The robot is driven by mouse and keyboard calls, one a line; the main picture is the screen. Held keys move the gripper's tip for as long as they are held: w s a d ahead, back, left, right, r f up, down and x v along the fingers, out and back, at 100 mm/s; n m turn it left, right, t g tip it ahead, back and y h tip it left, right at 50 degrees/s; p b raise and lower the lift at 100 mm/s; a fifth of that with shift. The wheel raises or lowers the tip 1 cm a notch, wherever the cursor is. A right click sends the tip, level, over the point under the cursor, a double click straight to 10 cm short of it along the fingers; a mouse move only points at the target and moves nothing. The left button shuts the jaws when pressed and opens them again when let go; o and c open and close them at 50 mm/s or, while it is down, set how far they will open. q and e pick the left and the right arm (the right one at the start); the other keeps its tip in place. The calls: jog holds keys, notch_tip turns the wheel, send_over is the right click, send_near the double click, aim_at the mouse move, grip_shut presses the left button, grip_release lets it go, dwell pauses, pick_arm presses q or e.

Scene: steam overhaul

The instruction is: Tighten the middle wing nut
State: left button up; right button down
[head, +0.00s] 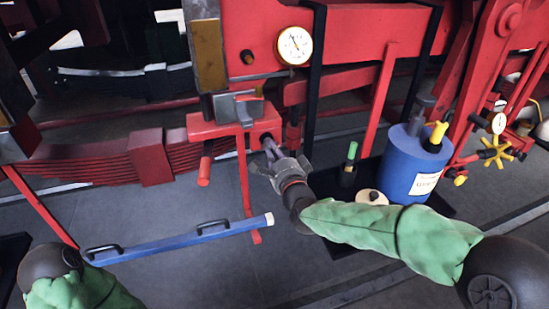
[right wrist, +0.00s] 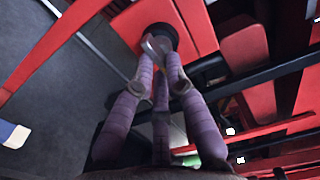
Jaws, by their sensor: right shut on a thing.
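My right gripper (head: 270,146) reaches from the right to the red block (head: 214,127) below the gauge. In the right wrist view its purple fingers (right wrist: 160,62) converge and are shut on a small grey metal piece, apparently a wing nut (right wrist: 156,43). This piece sits against a round black boss (right wrist: 160,36) on a red face. The fingers hide much of the nut, and the frames do not show which of the wing nuts it is. The nut is not clearly visible in the head view. My left gripper is out of view; only part of my left arm shows at bottom left.
A white-faced gauge (head: 294,45) is above the block. A blue bar with handles (head: 175,241) lies below it. A blue canister (head: 407,165) and a green-capped bottle (head: 349,164) stand on a black tray (head: 441,206) near my right arm. A yellow handwheel (head: 496,151) is farther right.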

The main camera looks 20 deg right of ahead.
jog(key=shift+f, duration=0.15)
dwell(0.3)
jog(key=c, duration=1.2)
grip_release()
jog(key=shift+c, duration=0.2)
jog(key=s, duration=1.2)
jog(key=shift+d, duration=0.2)
